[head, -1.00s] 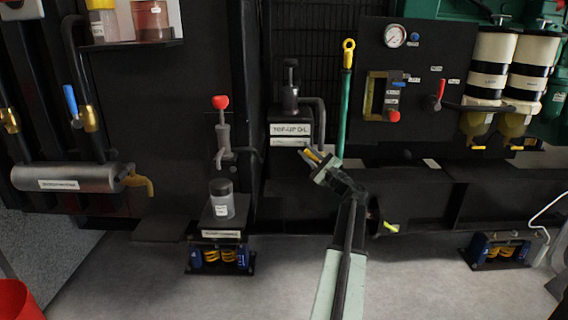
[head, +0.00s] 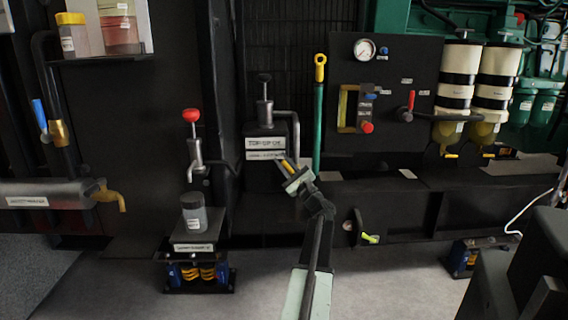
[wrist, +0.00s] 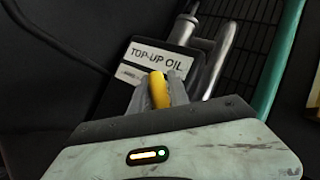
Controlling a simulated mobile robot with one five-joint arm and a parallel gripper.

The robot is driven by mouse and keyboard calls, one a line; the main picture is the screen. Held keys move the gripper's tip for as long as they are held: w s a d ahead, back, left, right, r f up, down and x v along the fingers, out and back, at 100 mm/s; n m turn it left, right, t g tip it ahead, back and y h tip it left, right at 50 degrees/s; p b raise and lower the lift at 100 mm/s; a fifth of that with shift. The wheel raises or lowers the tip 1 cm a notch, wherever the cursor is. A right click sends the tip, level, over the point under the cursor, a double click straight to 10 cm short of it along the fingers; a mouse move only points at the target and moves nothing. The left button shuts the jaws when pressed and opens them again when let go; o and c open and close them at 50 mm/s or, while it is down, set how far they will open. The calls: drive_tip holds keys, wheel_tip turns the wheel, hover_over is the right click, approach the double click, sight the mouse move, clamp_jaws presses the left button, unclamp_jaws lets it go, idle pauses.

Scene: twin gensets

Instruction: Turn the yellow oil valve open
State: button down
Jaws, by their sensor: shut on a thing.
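The yellow oil valve handle (wrist: 158,90) shows between my gripper's two grey fingers (wrist: 160,92) in the wrist view, just below the TOP-UP OIL label. My gripper is shut on it. In the head view my gripper (head: 290,170) is at the lower right of the black top-up oil can (head: 262,178), with a bit of yellow handle (head: 287,166) at its tips. The fingers hide part of the handle and the valve body, so I cannot tell its exact turn.
A green dipstick tube (head: 318,125) with a yellow ring stands right of the can. A red-knobbed hand pump (head: 193,145) and a grey jar (head: 194,213) are to its left. Grey floor lies in front.

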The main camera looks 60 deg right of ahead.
sight(290, 170)
drive_tip(key=c, duration=1.3)
unclamp_jaws()
drive_tip(key=shift+a+r, duration=0.1)
drive_tip(key=shift+a, duration=0.15)
drive_tip(key=shift+s+d, duration=0.15)
drive_tip(key=shift+d, duration=0.05)
drive_tip(key=b+v, duration=0.4)
drive_tip(key=v, duration=0.3)
drive_tip(key=shift+s+a+f, duration=0.15)
drive_tip(key=shift+s+f, duration=0.05)
drive_tip(key=shift+f, duration=0.1)
drive_tip(key=shift+s, duration=0.1)
